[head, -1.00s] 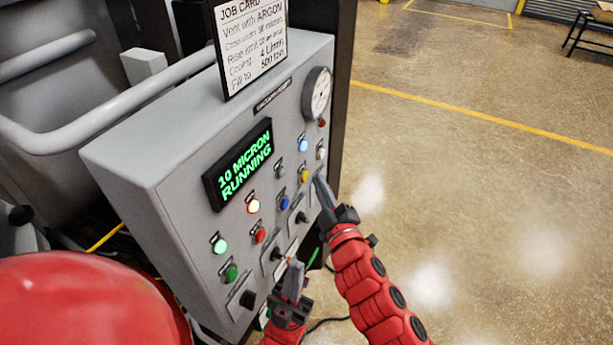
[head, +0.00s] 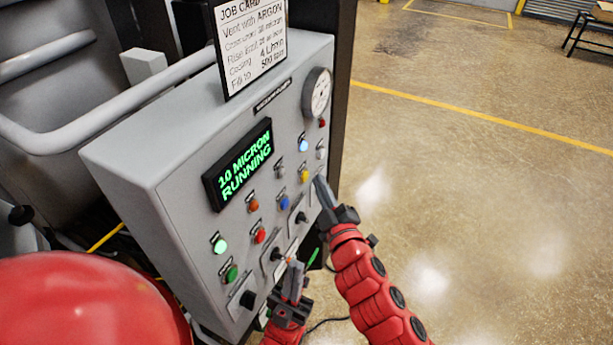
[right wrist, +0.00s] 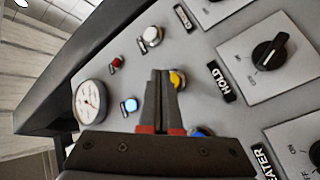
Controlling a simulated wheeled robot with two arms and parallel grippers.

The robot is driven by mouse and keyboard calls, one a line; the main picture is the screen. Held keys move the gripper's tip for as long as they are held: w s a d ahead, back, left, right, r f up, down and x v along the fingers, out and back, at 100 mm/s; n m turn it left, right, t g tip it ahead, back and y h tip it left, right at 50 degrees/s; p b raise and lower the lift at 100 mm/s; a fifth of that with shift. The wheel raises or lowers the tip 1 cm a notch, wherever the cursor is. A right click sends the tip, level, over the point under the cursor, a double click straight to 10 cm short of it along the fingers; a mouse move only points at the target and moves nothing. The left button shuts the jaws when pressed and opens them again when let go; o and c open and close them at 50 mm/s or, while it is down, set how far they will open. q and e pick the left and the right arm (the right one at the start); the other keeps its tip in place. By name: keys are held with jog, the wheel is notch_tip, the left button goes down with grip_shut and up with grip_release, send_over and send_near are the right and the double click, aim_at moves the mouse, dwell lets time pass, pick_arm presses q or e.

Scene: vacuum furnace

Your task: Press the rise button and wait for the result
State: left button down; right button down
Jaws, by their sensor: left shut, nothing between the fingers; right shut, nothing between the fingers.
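The grey control panel (head: 185,235) carries a row of buttons: green (head: 231,273), red (head: 260,235), blue (head: 284,202), yellow (head: 304,175) and white (head: 320,153). I cannot read which is the rise button. The display (head: 238,165) reads "10 MICRON RUNNING" in green. My right gripper (head: 319,181) is shut and empty, tips by the panel's right side. In the right wrist view its tips (right wrist: 164,74) partly cover the yellow button (right wrist: 177,78); I cannot tell whether they touch. My left gripper (head: 296,267) is shut and empty, low before the panel.
Lamps sit above the buttons; green (head: 219,244) and blue (head: 303,145) are lit, orange (head: 254,205) is dim. Black knobs (head: 248,300) line the lower panel. A gauge (head: 317,93) and a job card (head: 251,45) are at the top.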

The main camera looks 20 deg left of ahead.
dwell(0.3)
jog(key=shift+a+b, duration=0.4)
jog(key=shift+a, duration=0.1)
jog(key=shift+a+b, duration=0.3)
jog(key=shift+a, duration=0.05)
dwell(0.5)
jog(key=shift+d, duration=0.1)
jog(key=shift+d+p, duration=0.35)
jog(key=shift+d, duration=0.35)
jog(key=shift+d, duration=0.1)
jog(key=d+p, duration=0.2)
jog(key=d, duration=0.2)
jog(key=shift+s+d+p, duration=0.1)
jog(key=shift+d+p, duration=0.2)
jog(key=shift+d, duration=0.1)
